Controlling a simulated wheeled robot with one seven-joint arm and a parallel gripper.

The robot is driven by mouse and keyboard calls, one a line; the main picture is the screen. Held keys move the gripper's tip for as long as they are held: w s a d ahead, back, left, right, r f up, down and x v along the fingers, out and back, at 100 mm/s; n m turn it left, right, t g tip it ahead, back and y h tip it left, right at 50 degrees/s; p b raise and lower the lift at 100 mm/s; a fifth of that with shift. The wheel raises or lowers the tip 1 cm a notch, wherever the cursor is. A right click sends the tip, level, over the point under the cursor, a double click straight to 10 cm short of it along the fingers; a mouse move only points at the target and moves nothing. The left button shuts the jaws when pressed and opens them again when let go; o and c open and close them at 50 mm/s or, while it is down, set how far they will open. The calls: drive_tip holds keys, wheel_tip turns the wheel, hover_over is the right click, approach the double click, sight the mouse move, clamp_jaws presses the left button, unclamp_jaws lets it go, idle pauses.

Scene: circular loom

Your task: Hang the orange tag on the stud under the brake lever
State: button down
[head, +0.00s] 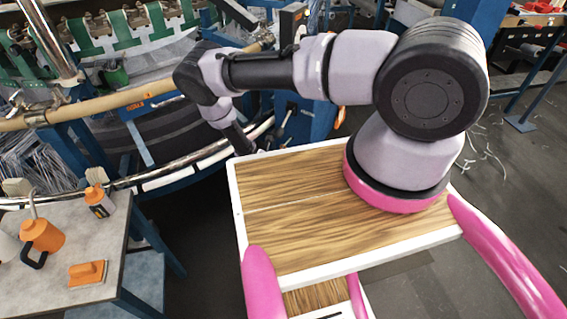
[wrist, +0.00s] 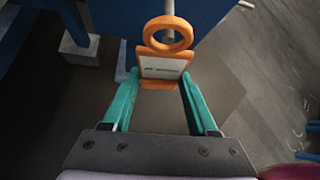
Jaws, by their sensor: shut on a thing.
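The orange tag (wrist: 163,67) has a ring at its top and a white label with small dark print. My gripper (wrist: 157,78) is shut on the tag's lower part between its teal fingers, with the ring pointing away from me. A pale rod, likely the stud (wrist: 170,6), comes from the top edge in the wrist view and lines up with the ring. Its end shows in the ring's hole; I cannot tell whether it is through the ring or behind it. In the head view my gripper (head: 243,145) is small and dark beside the loom, and the tag cannot be made out. I cannot identify the brake lever surely.
The loom's curved rail (head: 200,165) and blue frame stand close around my gripper. Grey floor lies open at right.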

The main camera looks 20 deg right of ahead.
drive_tip(key=shift+w+d, duration=0.1)
idle(0.3)
drive_tip(key=shift+f, duration=0.2)
idle(0.3)
drive_tip(key=shift+c, duration=0.5)
unclamp_jaws()
drive_tip(key=f+v, duration=0.1)
drive_tip(key=v, duration=0.7)
drive_tip(key=shift+s+a+r, duration=0.15)
drive_tip(key=shift+s+a, duration=0.3)
